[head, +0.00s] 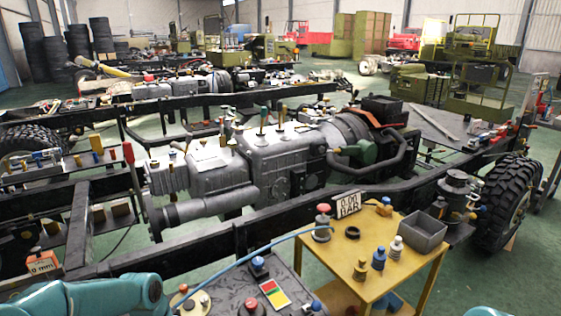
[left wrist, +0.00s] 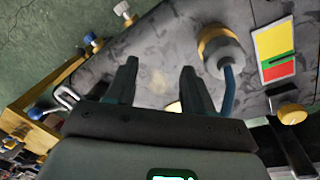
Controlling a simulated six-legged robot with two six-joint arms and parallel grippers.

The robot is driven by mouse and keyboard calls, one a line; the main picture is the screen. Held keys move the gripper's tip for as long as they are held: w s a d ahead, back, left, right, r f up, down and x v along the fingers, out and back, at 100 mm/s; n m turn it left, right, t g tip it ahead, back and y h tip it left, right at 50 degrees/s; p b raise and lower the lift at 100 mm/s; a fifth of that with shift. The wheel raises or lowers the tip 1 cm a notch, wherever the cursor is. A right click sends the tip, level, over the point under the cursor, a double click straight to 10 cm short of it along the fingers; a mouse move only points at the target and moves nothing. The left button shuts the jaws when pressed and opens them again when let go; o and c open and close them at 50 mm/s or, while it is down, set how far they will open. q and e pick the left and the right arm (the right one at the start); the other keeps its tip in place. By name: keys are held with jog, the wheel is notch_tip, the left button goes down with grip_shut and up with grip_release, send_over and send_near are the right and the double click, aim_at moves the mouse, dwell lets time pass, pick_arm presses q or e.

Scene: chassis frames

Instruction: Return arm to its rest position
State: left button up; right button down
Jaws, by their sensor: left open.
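My left gripper (left wrist: 158,82) shows in the left wrist view with its two dark fingers apart and nothing between them. It is over a worn dark grey top (left wrist: 160,45). My teal left arm (head: 95,297) enters at the bottom left of the head view, where its fingers do not show. Only a small teal piece of my right arm (head: 487,311) shows at the bottom edge of the head view. My right gripper is out of view.
The grey top (head: 232,296) carries a red, yellow and green card (head: 274,293) and several knobs. A yellow table (head: 410,262) with a grey bin (head: 413,235) and fittings stands to the right. A dark chassis frame (head: 190,253) with a large engine (head: 220,170) lies behind. Green floor (head: 515,290) is open at right.

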pick_arm(q)
jog(key=s+d+f+n+h+p, duration=0.1)
jog(key=s+d+f, duration=0.4)
jog(key=s, duration=0.5)
jog(key=s+d+f+n+h+p, duration=0.1)
jog(key=s+d+f+n+p, duration=0.2)
jog(key=s+d+p, duration=0.3)
jog(key=s+f, duration=0.1)
jog(key=s, duration=0.3)
jog(key=shift+s+d+f+n, duration=0.3)
jog(key=shift+f, duration=0.1)
jog(key=shift+a, duration=0.1)
